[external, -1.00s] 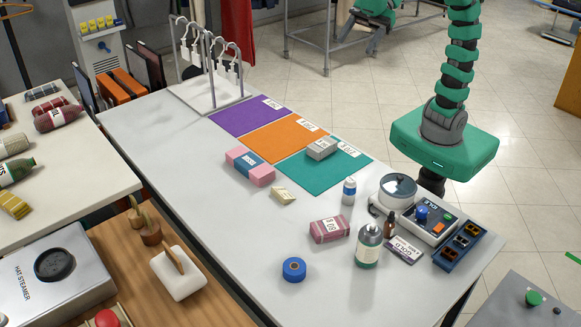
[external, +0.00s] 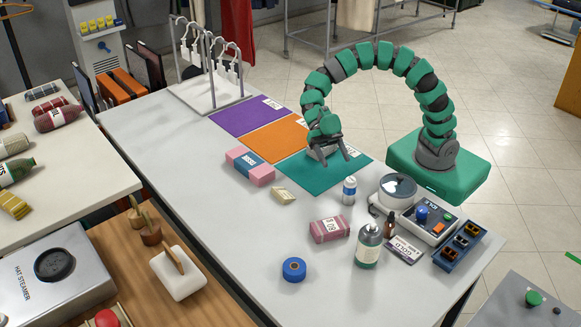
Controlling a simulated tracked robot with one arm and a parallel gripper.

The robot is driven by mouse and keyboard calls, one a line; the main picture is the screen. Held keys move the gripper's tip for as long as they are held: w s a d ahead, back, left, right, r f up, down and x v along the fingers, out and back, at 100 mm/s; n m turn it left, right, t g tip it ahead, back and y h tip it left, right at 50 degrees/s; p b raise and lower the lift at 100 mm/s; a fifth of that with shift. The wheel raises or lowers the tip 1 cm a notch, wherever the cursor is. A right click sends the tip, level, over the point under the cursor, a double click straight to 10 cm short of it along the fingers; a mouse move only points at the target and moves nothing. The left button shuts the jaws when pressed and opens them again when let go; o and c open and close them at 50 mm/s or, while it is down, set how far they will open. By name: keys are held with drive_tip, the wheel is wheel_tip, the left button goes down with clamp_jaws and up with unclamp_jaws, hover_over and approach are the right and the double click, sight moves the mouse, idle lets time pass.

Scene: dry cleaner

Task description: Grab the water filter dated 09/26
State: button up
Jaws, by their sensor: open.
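No date 09/26 can be read on anything, so I cannot tell which item is the water filter. My gripper (external: 329,158) is open, pointing down over the teal mat (external: 299,179). The small grey block seen on that mat earlier is hidden behind or between my fingers; I cannot tell whether they touch it. A pink block with a blue band (external: 239,161) lies left of the teal mat. A dusky pink labelled packet (external: 341,229) and a small white bottle with a blue band (external: 349,194) are on the table nearer the camera.
Purple (external: 240,117) and orange (external: 262,138) mats lie beyond the teal one. A rack (external: 209,75) stands at the back. A scale-like device (external: 432,221), a green-grey bottle (external: 368,249) and blue tape (external: 294,268) are nearer. The table's left middle is clear.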

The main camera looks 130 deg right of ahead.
drive_tip(key=b, duration=0.1)
approach(353, 192)
drive_tip(key=x, duration=0.4)
drive_tip(key=shift+w+a+f, duration=0.1)
drive_tip(key=shift+w+f, duration=0.15)
drive_tip(key=shift+f, duration=0.1)
drive_tip(key=shift+b+x, duration=0.6)
drive_tip(key=shift+x, duration=1.95)
drive_tip(key=shift+s+a+r, duration=0.1)
drive_tip(key=shift+a+r, duration=0.05)
drive_tip(key=c, duration=1.1)
